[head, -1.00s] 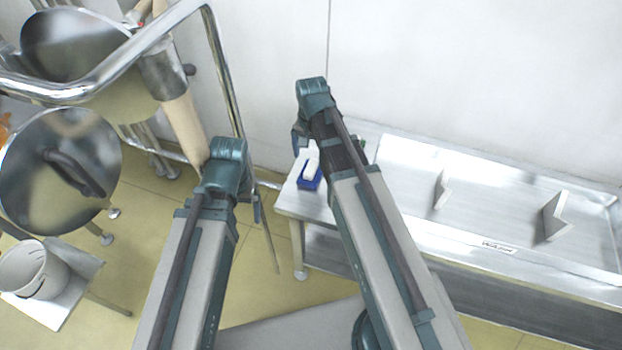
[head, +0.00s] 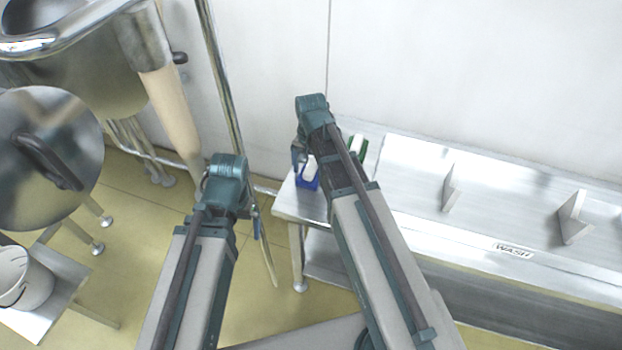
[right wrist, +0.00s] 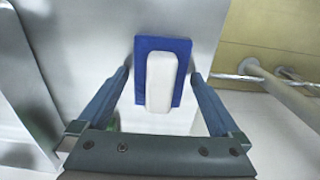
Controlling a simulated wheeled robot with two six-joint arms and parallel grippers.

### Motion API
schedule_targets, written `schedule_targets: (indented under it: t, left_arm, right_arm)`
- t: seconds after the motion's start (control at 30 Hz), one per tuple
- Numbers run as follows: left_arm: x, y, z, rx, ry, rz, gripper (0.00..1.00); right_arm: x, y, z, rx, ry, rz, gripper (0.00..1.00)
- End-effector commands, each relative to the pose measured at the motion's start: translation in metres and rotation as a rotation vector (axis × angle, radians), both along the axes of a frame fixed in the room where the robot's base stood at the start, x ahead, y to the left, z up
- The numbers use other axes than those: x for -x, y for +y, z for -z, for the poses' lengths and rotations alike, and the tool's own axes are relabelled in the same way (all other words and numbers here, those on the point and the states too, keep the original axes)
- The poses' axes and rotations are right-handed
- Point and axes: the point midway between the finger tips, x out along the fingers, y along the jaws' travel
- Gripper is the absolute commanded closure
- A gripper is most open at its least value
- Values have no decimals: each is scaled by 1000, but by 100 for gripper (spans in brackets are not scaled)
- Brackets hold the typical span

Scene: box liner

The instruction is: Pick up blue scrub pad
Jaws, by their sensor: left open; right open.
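The blue scrub pad (head: 307,184) with a white block-shaped top lies on the left end of the metal bench in the head view. In the right wrist view the pad (right wrist: 183,70) is near the centre. My right gripper (right wrist: 160,80) is open, with one finger on each side of the pad in that view; I cannot tell its height above the pad. In the head view the right gripper (head: 297,156) hangs by the pad, partly covering it. My left gripper (head: 258,225) appears open and empty over the floor, left of the bench.
The metal bench (head: 420,215) has upright plates (head: 573,217) and a "WASH" label (head: 513,250). A green item (head: 357,150) is partly hidden behind my right arm. Large metal vessels and a white bucket (head: 22,278) stand at left. A wall closes off the back.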

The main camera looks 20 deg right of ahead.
Motion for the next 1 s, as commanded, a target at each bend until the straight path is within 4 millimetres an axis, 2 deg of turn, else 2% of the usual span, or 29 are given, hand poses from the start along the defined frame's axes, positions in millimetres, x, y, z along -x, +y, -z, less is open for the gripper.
schedule_targets:
  t: [0.23, 0.6, 0.7, 1.0]
  left_arm:
    - [0, 0, 0, 0, 0, 0, 0]
    - [0, 0, 0, 0, 0, 0, 0]
    - [0, 0, 0, 0, 0, 0, 0]
    - [0, 0, -3, 0, 0, 0, 0]
  right_arm:
    - [0, 0, 0, 0, 0, 0, 2]
    - [0, 0, 0, 0, 0, 0, 68]
    - [0, 0, 0, 0, 0, 0, 83]
    - [0, -1, -3, 0, 0, 0, 83]
